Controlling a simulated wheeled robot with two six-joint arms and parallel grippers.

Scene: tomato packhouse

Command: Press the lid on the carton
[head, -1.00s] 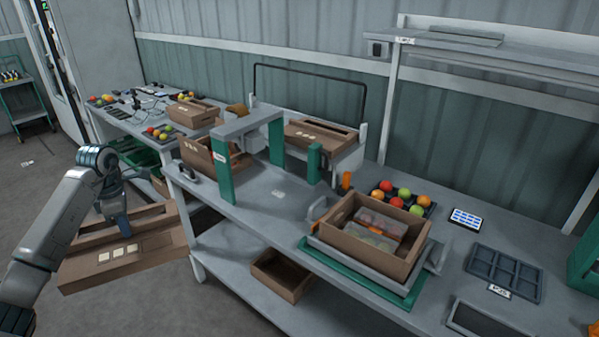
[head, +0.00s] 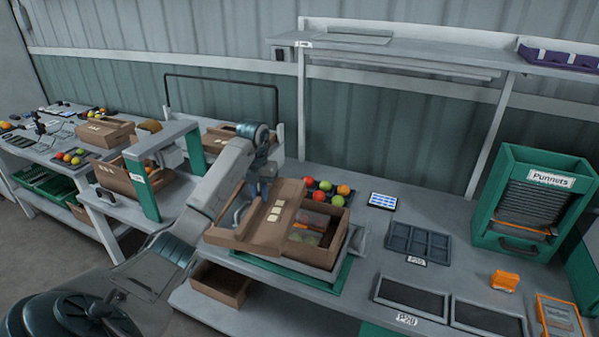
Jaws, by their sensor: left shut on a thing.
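The open carton (head: 338,242) is brown cardboard and stands on the grey and green stand on the bench, with punnets of tomatoes (head: 304,237) inside. The lid (head: 262,228) is a brown cardboard panel with several cream labels. My left gripper (head: 264,192) is shut on the lid, holding it over the left part of the carton. The lid is offset to the left, and the carton's right part stays uncovered. Whether the lid touches the carton's rim I cannot tell. My right gripper is not in view.
A tray of loose tomatoes (head: 328,190) and a small tablet (head: 382,201) lie behind the carton. A dark divided tray (head: 418,241) is to the right, near a green punnet dispenser (head: 525,205). A grey and green arch (head: 142,178) stands left. Another carton (head: 222,284) sits on the lower shelf.

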